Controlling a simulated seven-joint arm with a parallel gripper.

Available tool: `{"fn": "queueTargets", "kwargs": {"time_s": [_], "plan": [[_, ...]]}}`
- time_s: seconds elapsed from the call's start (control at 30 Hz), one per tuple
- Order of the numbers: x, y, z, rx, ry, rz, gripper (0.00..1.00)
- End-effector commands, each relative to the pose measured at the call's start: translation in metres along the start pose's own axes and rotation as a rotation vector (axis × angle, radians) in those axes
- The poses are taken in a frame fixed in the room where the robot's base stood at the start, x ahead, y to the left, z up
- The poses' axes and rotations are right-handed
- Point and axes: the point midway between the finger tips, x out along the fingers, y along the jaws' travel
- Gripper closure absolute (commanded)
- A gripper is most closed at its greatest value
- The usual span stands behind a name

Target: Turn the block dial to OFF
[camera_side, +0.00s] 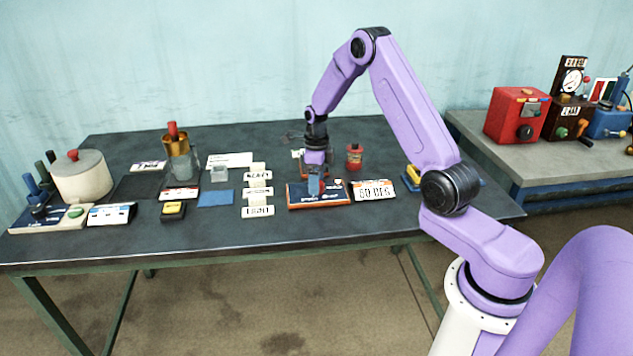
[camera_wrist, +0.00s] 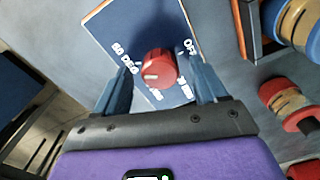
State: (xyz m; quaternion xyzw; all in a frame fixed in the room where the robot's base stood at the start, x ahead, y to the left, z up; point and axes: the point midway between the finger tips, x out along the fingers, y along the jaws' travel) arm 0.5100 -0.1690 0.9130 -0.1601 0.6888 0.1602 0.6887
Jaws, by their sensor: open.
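The block dial is a round red knob (camera_wrist: 158,66) with a pale mark pointing to the lower left in the wrist view. It sits on a blue plate (camera_wrist: 115,25) with white lettering; "OFF" is to the knob's upper right and "60 DEG" to its left, with other labels partly hidden below. My gripper (camera_wrist: 158,72) is open, its blue fingers on either side of the knob with visible gaps. In the side view my gripper (camera_side: 314,183) points down over the low blue block (camera_side: 298,196), hiding the knob.
Left are stacked label cards (camera_side: 258,190), a blue pad (camera_side: 216,198) and a white pot (camera_side: 82,176). The dark table (camera_side: 330,240) is clear in front.

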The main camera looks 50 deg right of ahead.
Motion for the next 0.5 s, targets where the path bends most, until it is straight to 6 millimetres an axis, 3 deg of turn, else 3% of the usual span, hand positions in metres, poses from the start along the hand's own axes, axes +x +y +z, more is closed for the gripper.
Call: {"fn": "queueTargets", "kwargs": {"time_s": [0.4,0.43,0.5], "plan": [[0.0085,0.0,0.0001,0.0,-0.001,-0.001,0.29],[0.0084,0.0,0.0001,-0.001,-0.001,-0.001,0.35],[0.0084,0.0,0.0001,-0.001,-0.001,-0.001,0.58]]}}
